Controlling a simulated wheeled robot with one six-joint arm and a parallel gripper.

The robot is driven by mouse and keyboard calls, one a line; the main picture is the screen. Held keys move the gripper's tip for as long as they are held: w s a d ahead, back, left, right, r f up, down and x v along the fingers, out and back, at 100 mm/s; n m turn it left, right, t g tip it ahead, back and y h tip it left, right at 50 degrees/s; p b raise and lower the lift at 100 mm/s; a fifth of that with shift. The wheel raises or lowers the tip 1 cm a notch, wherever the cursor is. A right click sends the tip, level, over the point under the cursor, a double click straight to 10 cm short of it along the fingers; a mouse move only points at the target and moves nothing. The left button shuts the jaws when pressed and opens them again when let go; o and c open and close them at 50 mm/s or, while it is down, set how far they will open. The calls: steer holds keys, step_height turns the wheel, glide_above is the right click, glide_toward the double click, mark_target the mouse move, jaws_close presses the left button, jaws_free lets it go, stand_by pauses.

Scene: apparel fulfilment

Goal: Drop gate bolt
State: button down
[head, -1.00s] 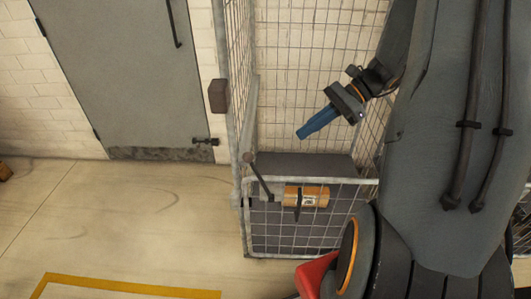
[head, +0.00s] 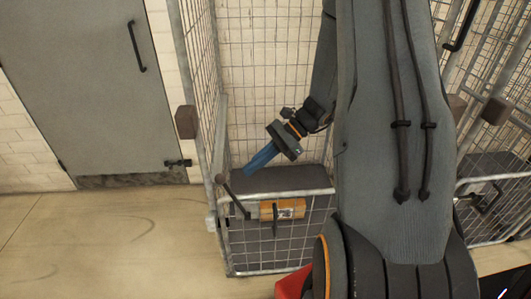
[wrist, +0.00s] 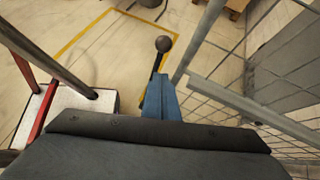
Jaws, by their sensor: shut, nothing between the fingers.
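The gate bolt is a dark rod with a round knob (head: 222,179), slanting up and left from the top left of the low mesh gate (head: 270,250). In the wrist view the knob (wrist: 163,44) stands just beyond my fingertips, its rod partly hidden behind them. My gripper (head: 247,172) has blue fingers, shut and empty, pointing down and left. The fingertips are to the right of the knob and slightly higher in the picture, with a small gap between. The gripper also shows in the wrist view (wrist: 160,80). An orange-brown labelled block (head: 283,210) sits on the gate.
The cage's left mesh side (head: 195,70) rises close by the knob. A dark panel (head: 290,180) lies behind the gate. A second mesh cage (head: 495,195) stands at right. A grey door (head: 85,90) is at left, with open floor before it.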

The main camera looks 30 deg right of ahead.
mark_target(220, 174)
steer(key=a, duration=0.2)
steer(key=a+p, duration=0.1)
steer(key=a, duration=0.1)
steer(key=shift+w+a, duration=0.2)
steer(key=shift+a, duration=0.15)
steer(key=shift+a+p, duration=0.1)
steer(key=shift+p, duration=0.25)
steer(key=a+h, duration=0.1)
steer(key=w+a+h+p, duration=0.1)
steer(key=a, duration=0.1)
steer(key=a+g, duration=0.1)
steer(key=shift+w+a+f+h+p, duration=0.25)
steer(key=shift+w+f+h+p, duration=0.05)
steer(key=shift+w+f+h, duration=0.1)
steer(key=a+f, duration=0.1)
steer(key=w+a+f+b, duration=0.1)
steer(key=a, duration=0.1)
steer(key=w+a+f+b, duration=0.1)
steer(key=shift+a, duration=0.15)
steer(key=shift+w+a+f+b, duration=0.35)
steer(key=shift+a+f, duration=0.2)
steer(key=shift+a, duration=0.15)
